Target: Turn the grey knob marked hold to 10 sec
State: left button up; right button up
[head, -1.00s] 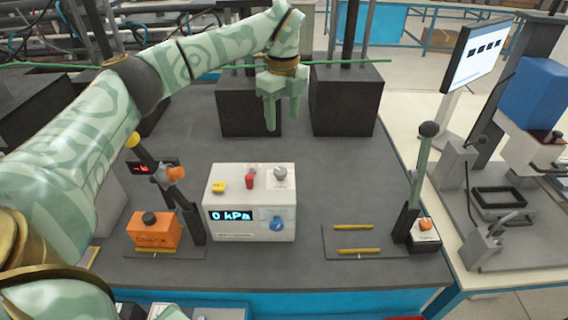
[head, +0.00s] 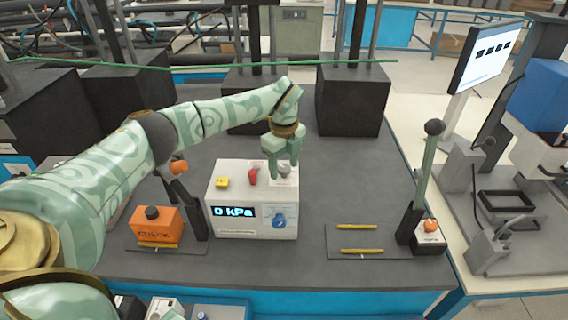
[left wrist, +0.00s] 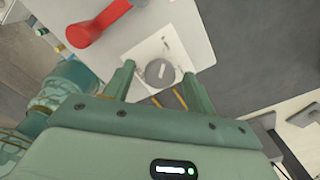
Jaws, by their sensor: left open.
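The grey knob (head: 284,171) sits on the top right of the white control box (head: 224,204). In the left wrist view the knob (left wrist: 159,72) is round with a pale slot line, on a white plate whose markings are too small to read. My left gripper (head: 284,171) is open, pointing down over the knob. In the left wrist view its two fingers (left wrist: 158,88) stand apart near the knob's sides; I cannot tell whether they touch it. My right gripper is not in view.
A red lever (head: 253,177) stands beside the knob, also large in the left wrist view (left wrist: 92,28). The box carries a yellow button (head: 222,183), a blue knob (head: 278,220) and a "0 kPa" display (head: 234,212). An orange box (head: 155,226) stands left, a tall lever (head: 420,185) right.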

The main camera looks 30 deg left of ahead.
pick_arm(q)
jog(key=c, duration=1)
jog(key=shift+r, duration=0.1)
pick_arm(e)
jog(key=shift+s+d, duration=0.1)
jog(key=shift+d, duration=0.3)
